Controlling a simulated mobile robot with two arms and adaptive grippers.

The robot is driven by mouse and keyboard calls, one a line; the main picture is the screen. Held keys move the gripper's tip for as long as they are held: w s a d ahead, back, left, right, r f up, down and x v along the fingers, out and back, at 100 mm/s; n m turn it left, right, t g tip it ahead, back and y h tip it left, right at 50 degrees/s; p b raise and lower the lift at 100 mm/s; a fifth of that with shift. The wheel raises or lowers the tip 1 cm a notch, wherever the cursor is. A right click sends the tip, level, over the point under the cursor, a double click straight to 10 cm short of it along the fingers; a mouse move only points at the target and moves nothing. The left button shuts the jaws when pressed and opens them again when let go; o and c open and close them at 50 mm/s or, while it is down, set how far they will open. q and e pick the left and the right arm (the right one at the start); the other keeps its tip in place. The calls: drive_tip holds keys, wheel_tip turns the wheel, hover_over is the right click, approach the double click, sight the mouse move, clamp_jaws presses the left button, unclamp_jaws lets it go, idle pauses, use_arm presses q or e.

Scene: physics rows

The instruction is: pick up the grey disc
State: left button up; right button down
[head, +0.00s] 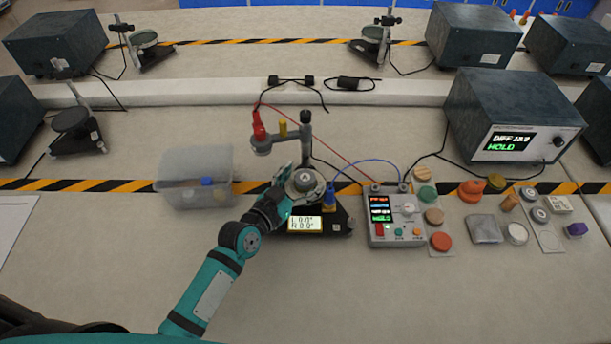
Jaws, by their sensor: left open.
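A grey disc (304,180) with a dark centre sits on the black instrument stand (338,222), below the stand's upright post. My left gripper (300,188) reaches in from the lower left and is open, with its fingers close around the disc. I cannot tell whether the fingers touch it. The fingers and the wrist hide part of the disc's left side and of the stand. My right gripper is not in view.
A clear plastic bin (196,190) stands left of the gripper. A grey control box (394,216) with red and blue cables stands to the right. Coloured discs and small parts (485,229) lie farther right. The front of the table is clear.

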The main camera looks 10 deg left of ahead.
use_arm(q)
drive_tip(key=shift+c, duration=0.7)
drive_tip(key=c, duration=1)
